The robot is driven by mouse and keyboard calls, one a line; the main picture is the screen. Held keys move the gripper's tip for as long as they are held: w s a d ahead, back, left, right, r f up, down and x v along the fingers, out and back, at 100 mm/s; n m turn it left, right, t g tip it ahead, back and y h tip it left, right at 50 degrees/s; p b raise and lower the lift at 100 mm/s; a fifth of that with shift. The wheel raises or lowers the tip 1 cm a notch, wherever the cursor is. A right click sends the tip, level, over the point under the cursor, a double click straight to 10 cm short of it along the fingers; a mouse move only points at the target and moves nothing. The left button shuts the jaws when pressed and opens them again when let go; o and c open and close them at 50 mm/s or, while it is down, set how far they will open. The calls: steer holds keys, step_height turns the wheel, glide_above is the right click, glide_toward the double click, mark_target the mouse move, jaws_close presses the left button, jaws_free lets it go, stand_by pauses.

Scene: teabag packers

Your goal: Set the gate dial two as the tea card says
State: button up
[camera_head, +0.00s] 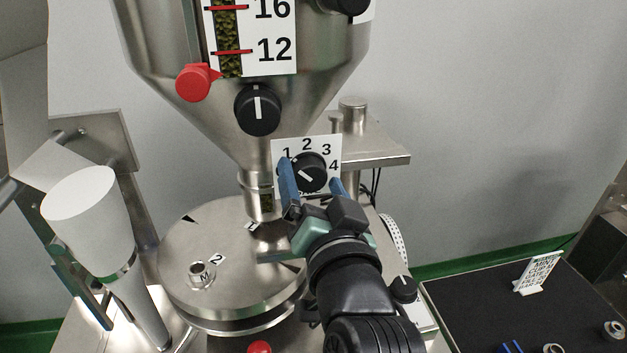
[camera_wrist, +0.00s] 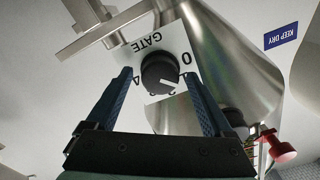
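The pointer slants up-left, toward 1. The dial shows also in the wrist view (camera_wrist: 159,73), with GATE, 0 and 4 visible around it and other numbers partly hidden. My gripper (camera_head: 311,174) is open, its blue fingers on either side of the knob with gaps visible in the wrist view (camera_wrist: 158,75). The tea card (camera_head: 537,272) stands at the right on a black surface; its small print is hard to read.
Another black knob (camera_head: 257,109) and a red knob (camera_head: 194,82) sit higher on the hopper. A round steel turntable (camera_head: 185,270) lies below. A steel shelf (camera_head: 385,158) juts out right of the dial. A white cone (camera_head: 80,207) stands at left.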

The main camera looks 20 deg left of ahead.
steer(key=p+v, duration=0.5)
steer(key=v, duration=0.8)
stand_by(0.8)
